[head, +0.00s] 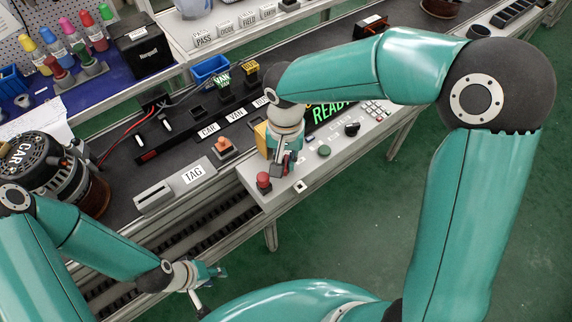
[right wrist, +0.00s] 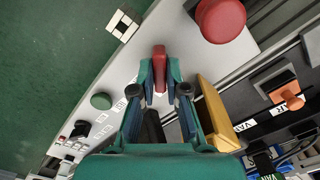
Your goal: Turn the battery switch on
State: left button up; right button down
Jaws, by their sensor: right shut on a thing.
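My right gripper (head: 283,165) is low over the light grey control panel (head: 258,195), between a red mushroom button and a green button. In the right wrist view my right gripper (right wrist: 160,70) is shut on a narrow red handle (right wrist: 159,58), which looks like the battery switch's lever. The handle's lower part is hidden between the fingers, so its on or off position cannot be told. My left gripper (head: 205,280) is low at the front, away from the panel, with nothing visible in it; its opening is unclear.
The red mushroom button (head: 263,179) is close beside the right gripper. The green button (head: 324,151), a black knob (head: 352,129) and a lit READY display (head: 331,112) are further along the panel. A yellow block (right wrist: 219,112) stands beside the fingers. An alternator (head: 48,165) is at left.

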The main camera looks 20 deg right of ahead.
aim_at(286, 162)
jog(key=m+b, duration=0.2)
jog(key=m, duration=0.2)
jog(key=shift+f+m+b, duration=0.1)
jog(key=shift+m+b, duration=0.2)
jog(key=shift+b, duration=0.05)
jog(key=m+b, duration=0.1)
jog(key=m, duration=0.3)
jog(key=shift+b, duration=0.35)
jog(key=shift+w+m, duration=0.1)
jog(key=shift+m, duration=0.2)
jog(key=c, duration=1.2)
grip_release()
jog(key=shift+r, duration=0.25)
notch_tip(286, 162, up, 12)
jog(key=shift+f, duration=0.15)
